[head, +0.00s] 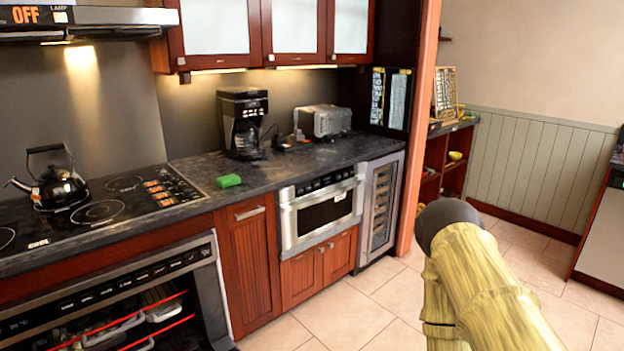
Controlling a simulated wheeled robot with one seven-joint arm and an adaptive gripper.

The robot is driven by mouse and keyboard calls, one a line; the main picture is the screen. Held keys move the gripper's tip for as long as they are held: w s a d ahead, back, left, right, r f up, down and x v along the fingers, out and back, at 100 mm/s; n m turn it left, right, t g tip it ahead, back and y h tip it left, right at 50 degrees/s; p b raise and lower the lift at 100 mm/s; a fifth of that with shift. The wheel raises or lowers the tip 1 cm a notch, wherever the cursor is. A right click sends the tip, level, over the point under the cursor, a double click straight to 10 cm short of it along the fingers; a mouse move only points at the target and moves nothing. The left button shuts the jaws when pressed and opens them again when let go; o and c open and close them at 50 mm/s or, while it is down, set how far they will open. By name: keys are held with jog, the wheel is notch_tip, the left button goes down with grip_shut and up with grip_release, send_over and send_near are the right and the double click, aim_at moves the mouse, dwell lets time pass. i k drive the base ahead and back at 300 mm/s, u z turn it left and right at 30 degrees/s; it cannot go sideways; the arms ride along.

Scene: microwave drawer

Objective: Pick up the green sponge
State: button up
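The green sponge (228,181) lies flat on the dark countertop (282,170), just right of the stove's control strip and near the counter's front edge. Nothing covers it. My arm, yellow with a dark rounded part, shows at the lower right, over the floor and well apart from the sponge. My gripper cannot be made out in the head view.
A black kettle (57,180) stands on the cooktop (112,200) at left. A coffee maker (243,122) and a metal toaster (322,121) stand behind the sponge. The microwave drawer (322,212) is shut. The tiled floor (345,314) before the cabinets is clear.

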aim_at(224, 182)
jog(key=z, duration=0.7)
jog(key=i, duration=1.85)
jog(key=u, duration=2.55)
